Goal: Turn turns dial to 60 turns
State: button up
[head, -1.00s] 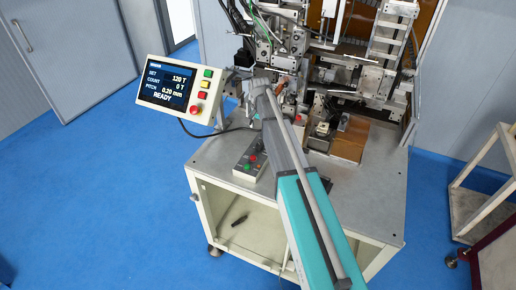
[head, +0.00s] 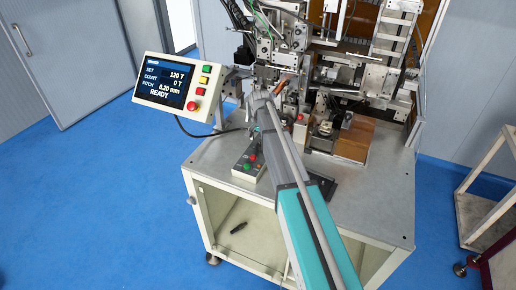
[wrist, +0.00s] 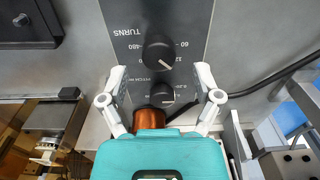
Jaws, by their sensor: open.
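The turns dial (wrist: 158,54) is a round black knob on a dark grey panel (wrist: 190,20), seen upside down in the wrist view. Its white mark points to the lower right, by a partly covered label starting with 12; the 60 label is just above that. A second black knob, the pitch dial (wrist: 161,93), sits below it. My gripper (wrist: 160,74) is open and empty, with its white fingers spread either side of the dials. In the head view my arm hides the gripper and the dials. The display (head: 167,81) reads SET 120 T, COUNT 0 T, READY.
A copper-coloured cylinder (wrist: 150,119) is close below the pitch dial, partly behind my gripper. A black cable (wrist: 275,78) runs right of the panel. A button box (head: 248,162) stands on the machine table (head: 375,200). Blue floor is open at left.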

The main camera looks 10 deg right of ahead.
jog(key=shift+f+b, duration=0.9)
jog(key=shift+f, duration=0.3)
jog(key=shift+c, duration=0.2)
